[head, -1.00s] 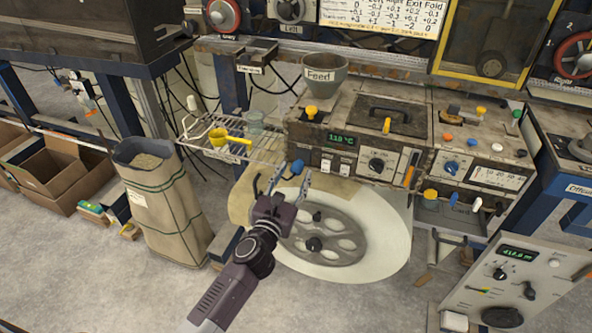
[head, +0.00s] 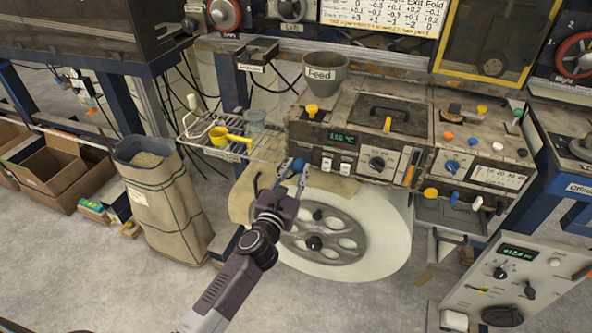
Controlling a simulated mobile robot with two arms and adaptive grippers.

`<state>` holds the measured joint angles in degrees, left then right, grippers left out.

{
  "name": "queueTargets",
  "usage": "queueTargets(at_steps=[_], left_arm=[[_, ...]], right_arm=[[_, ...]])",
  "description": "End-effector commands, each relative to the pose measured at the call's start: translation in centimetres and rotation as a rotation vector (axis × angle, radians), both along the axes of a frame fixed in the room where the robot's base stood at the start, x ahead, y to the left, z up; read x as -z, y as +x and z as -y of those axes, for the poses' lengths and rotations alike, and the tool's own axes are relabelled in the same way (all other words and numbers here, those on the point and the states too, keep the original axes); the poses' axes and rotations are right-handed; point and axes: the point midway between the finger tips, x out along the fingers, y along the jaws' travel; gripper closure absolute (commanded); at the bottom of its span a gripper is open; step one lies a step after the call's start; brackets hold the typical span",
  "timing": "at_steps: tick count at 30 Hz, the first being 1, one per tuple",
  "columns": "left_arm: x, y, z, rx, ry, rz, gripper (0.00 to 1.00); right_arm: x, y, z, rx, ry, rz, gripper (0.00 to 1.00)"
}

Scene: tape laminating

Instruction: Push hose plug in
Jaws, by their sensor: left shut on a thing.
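My left gripper (head: 295,168) reaches up from the bottom, in front of the machine's left front corner. It is shut on a small blue piece at its fingertips, which I take to be the hose plug (head: 297,164). The fingers partly hide the blue piece. I cannot make out a socket or how deep the plug sits. My right gripper is not in view.
A large pale disc with a grey spoked wheel (head: 352,226) lies below and right of the gripper. A wire rack (head: 187,132) with a yellow scoop (head: 222,137) is at the left. A grey Feed funnel (head: 325,78) stands above. A sack (head: 165,210) stands on the floor.

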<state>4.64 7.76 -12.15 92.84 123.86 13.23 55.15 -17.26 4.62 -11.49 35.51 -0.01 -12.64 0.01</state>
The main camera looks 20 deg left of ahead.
Motion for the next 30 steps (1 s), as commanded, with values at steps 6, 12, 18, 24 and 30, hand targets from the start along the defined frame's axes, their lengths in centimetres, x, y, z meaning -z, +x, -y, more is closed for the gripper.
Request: queueTargets(at_steps=[6, 12, 18, 24, 30], left_arm=[[-0.1, 0.9, 0.0, 0.0, 0.0, 0.002, 1.0], [-0.1, 2.5, 0.1, 0.0, 0.0, 0.001, 1.0], [-0.1, 2.5, 0.1, 0.0, 0.0, 0.002, 1.0], [-0.1, 2.4, 0.1, 0.0, 0.0, 0.002, 0.58], [0.0, 2.4, 0.1, 0.0, 0.0, 0.001, 0.58]], right_arm=[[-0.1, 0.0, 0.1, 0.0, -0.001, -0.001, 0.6], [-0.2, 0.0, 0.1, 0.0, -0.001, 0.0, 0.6], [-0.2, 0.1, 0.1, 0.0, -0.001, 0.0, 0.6], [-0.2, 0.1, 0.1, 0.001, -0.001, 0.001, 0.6], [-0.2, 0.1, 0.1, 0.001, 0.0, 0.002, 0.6]])
